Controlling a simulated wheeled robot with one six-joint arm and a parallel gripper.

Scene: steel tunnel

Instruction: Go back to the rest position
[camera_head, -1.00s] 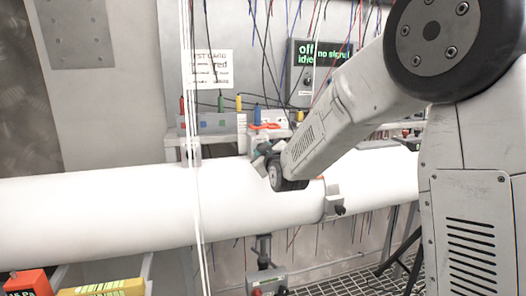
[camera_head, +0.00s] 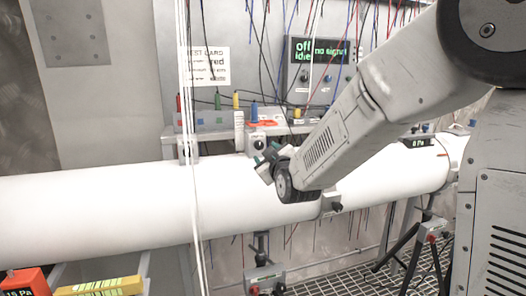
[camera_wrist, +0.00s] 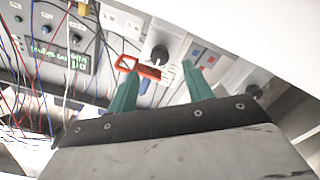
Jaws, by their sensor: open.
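My gripper shows in the wrist view (camera_wrist: 162,92) with its two green fingers apart and nothing between them that I can see held. In the head view my gripper (camera_head: 266,160) is at the end of my arm, in front of the white pipe (camera_head: 80,215) and just below the shelf of coloured plugs. My arm reaches in from the upper right. A red-orange frame-shaped piece (camera_wrist: 138,68) lies beyond the fingers in the wrist view. It also shows on the shelf in the head view (camera_head: 262,123).
A control panel (camera_head: 318,65) with green text hangs on the back wall, with loose wires around it. A printed card (camera_head: 204,66) is left of it. White vertical cables (camera_head: 190,130) hang in front of the pipe. A red box (camera_head: 22,282) and yellow box (camera_head: 100,287) sit at lower left.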

